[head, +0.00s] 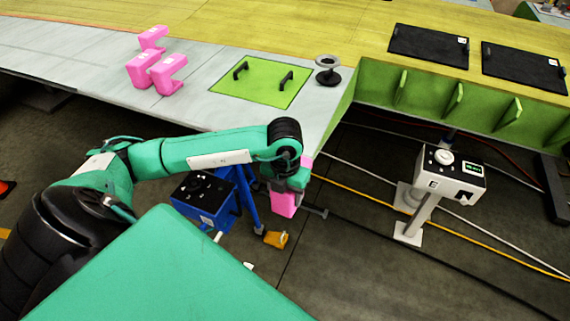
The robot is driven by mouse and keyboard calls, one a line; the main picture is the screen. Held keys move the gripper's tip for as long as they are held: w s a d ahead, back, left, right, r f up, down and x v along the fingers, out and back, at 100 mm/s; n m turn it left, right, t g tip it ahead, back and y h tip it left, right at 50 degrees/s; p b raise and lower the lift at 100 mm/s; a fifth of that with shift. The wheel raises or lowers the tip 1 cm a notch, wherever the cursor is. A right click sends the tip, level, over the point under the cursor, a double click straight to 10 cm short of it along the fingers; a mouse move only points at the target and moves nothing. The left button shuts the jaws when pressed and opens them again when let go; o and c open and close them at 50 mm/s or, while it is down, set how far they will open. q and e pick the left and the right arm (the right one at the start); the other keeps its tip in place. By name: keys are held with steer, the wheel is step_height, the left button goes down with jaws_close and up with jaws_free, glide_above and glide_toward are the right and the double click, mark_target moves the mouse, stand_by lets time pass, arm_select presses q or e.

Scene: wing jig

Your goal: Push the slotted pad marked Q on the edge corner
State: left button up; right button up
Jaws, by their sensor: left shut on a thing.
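My left gripper (294,188) is shut on a pink slotted pad (285,205), held off the floor just below the front corner of the wing. Part of the pad is hidden behind the gripper, and I cannot read a letter on it. A bit of pink also shows above the gripper. The edge corner (322,142) is where the grey leading skin meets the green ribbed side. It looks bare, and my wrist covers some of the edge beside it. Three more pink pads (168,74) sit on the grey skin at the upper left. My right gripper is out of view.
A green hatch panel (258,84) with two black handles and a dark round-topped fixture (328,70) stand on the skin near the corner. A blue box (205,197) on a stand is below my arm. A white control post (445,175) stands to the right. Cables cross the floor.

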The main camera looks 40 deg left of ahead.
arm_select(q)
steer(key=shift+w+a+r+n, duration=0.1)
steer(key=shift+w+r+n, duration=0.1)
steer(key=shift+n, duration=0.1)
steer(key=shift+w, duration=0.2)
steer(key=shift+w+a, duration=0.15)
steer(key=shift+w, duration=0.45)
steer(key=shift+w+a, duration=0.15)
steer(key=shift+w, duration=0.4)
steer(key=shift+w+a, duration=0.2)
steer(key=shift+w, duration=0.5)
steer(key=shift+w+a, duration=0.15)
steer(key=shift+w, duration=0.55)
steer(key=shift+b, duration=0.55)
steer(key=shift+w+f, duration=0.1)
steer(key=shift+w, duration=0.1)
